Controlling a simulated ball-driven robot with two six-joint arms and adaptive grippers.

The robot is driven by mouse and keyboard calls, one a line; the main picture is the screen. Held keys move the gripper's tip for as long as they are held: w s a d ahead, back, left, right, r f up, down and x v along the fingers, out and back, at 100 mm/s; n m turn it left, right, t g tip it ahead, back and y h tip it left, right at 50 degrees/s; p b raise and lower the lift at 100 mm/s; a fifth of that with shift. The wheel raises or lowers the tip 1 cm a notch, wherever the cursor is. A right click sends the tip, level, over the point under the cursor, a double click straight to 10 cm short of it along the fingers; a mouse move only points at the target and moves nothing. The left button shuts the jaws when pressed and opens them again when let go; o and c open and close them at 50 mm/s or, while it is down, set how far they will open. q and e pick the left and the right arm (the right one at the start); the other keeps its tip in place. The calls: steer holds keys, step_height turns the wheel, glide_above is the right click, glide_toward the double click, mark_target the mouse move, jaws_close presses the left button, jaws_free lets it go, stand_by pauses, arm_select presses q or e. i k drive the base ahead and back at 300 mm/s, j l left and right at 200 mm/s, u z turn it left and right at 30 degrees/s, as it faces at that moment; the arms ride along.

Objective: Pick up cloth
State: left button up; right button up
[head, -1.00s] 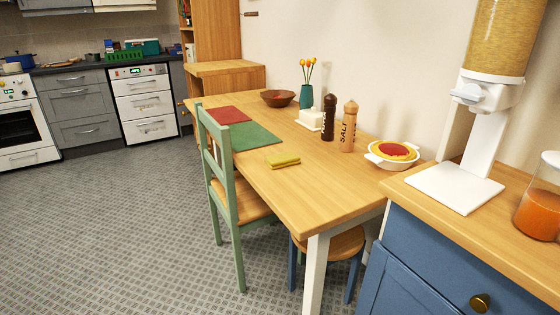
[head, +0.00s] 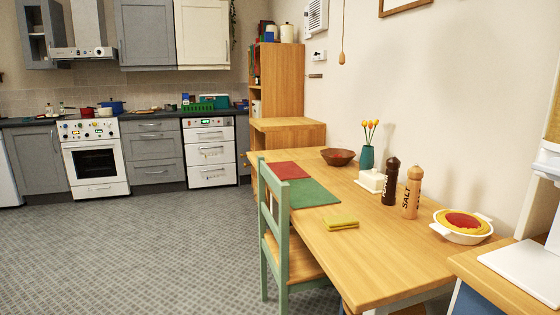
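A folded yellow cloth (head: 341,222) lies flat on the wooden dining table (head: 370,263), near its left long edge and in front of the green placemat. Nothing covers it. Neither of my grippers shows in the head view.
A green chair (head: 280,232) stands against the table's left side, close to the cloth. Pepper and salt mills (head: 412,192), a butter dish (head: 371,180), a tulip vase (head: 367,157), a bowl (head: 338,157) and a white dish (head: 462,226) stand on the table. Open floor (head: 150,255) lies left.

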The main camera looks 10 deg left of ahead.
mark_target(345, 222)
steer(key=i+j+z, duration=0.15)
steer(key=i+z, duration=0.2)
steer(key=i, duration=0.15)
steer(key=i+j+z, duration=0.35)
steer(key=i, duration=0.15)
